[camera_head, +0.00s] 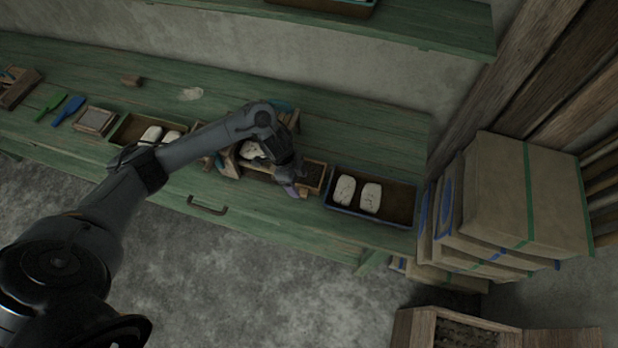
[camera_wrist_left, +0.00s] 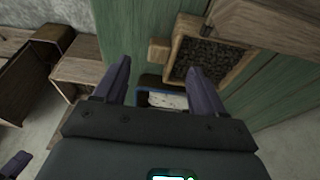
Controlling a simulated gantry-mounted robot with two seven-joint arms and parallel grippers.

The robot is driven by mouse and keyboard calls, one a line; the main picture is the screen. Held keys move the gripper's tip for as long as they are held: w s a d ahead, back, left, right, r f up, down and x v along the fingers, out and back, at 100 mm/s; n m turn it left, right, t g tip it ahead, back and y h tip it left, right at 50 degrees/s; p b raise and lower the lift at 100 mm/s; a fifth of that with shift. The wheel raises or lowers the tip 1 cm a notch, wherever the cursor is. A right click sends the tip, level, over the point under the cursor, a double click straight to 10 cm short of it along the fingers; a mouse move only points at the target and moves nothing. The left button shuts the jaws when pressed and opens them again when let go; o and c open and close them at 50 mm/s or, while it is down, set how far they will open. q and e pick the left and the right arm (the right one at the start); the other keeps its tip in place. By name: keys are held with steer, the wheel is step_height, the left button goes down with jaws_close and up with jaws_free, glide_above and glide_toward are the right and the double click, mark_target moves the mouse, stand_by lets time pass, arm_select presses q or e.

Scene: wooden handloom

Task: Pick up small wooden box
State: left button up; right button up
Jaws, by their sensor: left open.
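The small wooden box (camera_head: 324,176) is an open wooden frame with dark grainy contents on the green workbench, just left of the blue-rimmed tray. In the left wrist view the box (camera_wrist_left: 176,45) lies at the upper right, beyond the right finger. My left gripper (camera_head: 293,189) is at the left side of the box near the bench's front edge. Its two fingers (camera_wrist_left: 160,88) are spread with nothing held between them. The right finger partly overlaps the view near the box. A purple tip at the lower left of the wrist view may belong to my right gripper.
A blue-rimmed tray (camera_head: 403,204) with white blocks stands right of the box. Stacked cartons (camera_head: 530,195) stand at the bench's right end. A wooden crate (camera_head: 412,326) is on the floor. My left arm hides part of the bench. The rear bench top is mostly clear.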

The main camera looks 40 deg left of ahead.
mark_target(304, 190)
arm_select(q)
steer(key=shift+b+x, duration=0.4)
steer(key=shift+x, duration=2.2)
steer(key=shift+w, duration=0.15)
steer(key=c, duration=1)
steer(key=shift+c, duration=0.2)
steer(key=shift+r, duration=0.1)
